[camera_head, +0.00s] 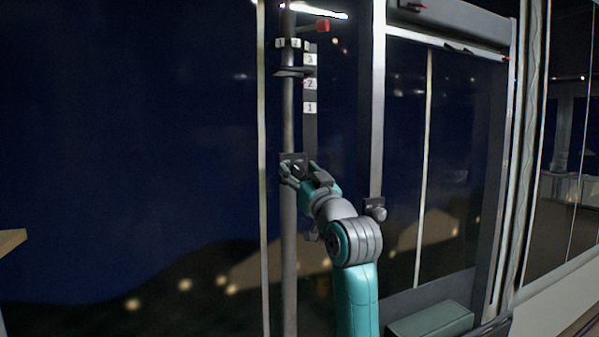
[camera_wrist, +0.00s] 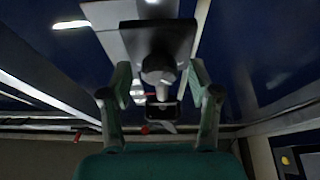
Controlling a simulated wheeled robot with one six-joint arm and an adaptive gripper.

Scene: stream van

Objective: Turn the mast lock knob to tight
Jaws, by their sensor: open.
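The mast (camera_head: 289,230) is a grey vertical pole in the head view. A dark square plate (camera_head: 291,158) sits on it, with the gripper in front. In the wrist view a rounded grey knob (camera_wrist: 158,70) stands out from the dark plate (camera_wrist: 152,32); I take it as the mast lock knob. My gripper (camera_head: 305,176) is open, with one finger on each side of the knob. It also shows in the wrist view (camera_wrist: 160,80). I cannot tell whether the fingers touch the knob. The knob is mostly hidden in the head view, and its setting cannot be read.
A dark strip with labels 1, 2 and 3 (camera_head: 310,108) hangs beside the mast. A red part (camera_head: 322,26) is above. Another grey knob (camera_head: 378,213) is on the post to the right. A green box (camera_head: 430,322) is low right. Left of the mast looks open.

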